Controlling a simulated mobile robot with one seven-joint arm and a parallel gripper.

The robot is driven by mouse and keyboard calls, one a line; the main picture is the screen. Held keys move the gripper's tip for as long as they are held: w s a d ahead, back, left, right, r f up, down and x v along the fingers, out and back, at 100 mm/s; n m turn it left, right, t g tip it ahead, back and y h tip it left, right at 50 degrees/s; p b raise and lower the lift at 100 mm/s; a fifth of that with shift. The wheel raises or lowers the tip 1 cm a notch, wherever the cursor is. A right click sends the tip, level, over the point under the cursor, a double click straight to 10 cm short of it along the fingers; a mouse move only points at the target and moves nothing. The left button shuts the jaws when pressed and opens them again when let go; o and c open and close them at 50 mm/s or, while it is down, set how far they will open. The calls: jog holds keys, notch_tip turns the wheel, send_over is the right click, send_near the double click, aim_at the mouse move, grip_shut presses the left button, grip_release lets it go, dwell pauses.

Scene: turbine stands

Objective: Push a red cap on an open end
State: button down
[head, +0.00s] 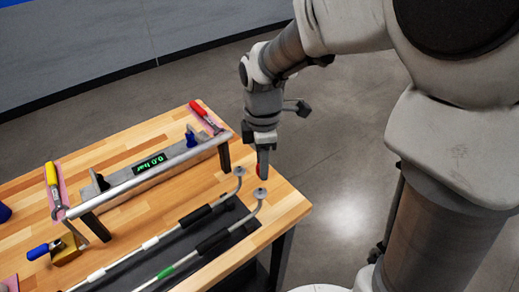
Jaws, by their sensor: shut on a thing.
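My gripper (263,163) points down above the right corner of the wooden bench. It is shut on a small red cap (259,171), of which only a sliver shows. Just below it is the grey flared open end (260,193) of the nearer thin tube; a small gap seems to lie between cap and end. A second tube's bent end (239,172) stands a little to the left, behind the first. Both tubes run down to the lower left, with black sleeves. The gripper's fingertips are small here, and their exact alignment over the end cannot be told.
A thick silver pipe (150,178) on supports crosses the bench (285,208), beside a display reading 0.0 bar (149,164). A red-handled tool (205,116), a yellow-handled tool (52,178) and a blue-handled item (42,250) lie around.

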jog(key=shift+s+a+r+n, duration=0.2)
jog(key=shift+s+r+n, duration=0.05)
jog(key=shift+n, duration=0.25)
jog(key=shift+f, duration=0.2)
jog(key=b, duration=0.4)
send_over(260, 194)
jog(key=shift+w+f, duration=0.15)
jog(key=shift+f, duration=2)
jog(key=shift+f, duration=0.2)
jog(key=shift+f, duration=0.15)
jog(key=shift+f, duration=0.5)
jog(key=shift+f+b, duration=0.25)
jog(key=shift+b, duration=0.15)
jog(key=shift+f, duration=0.15)
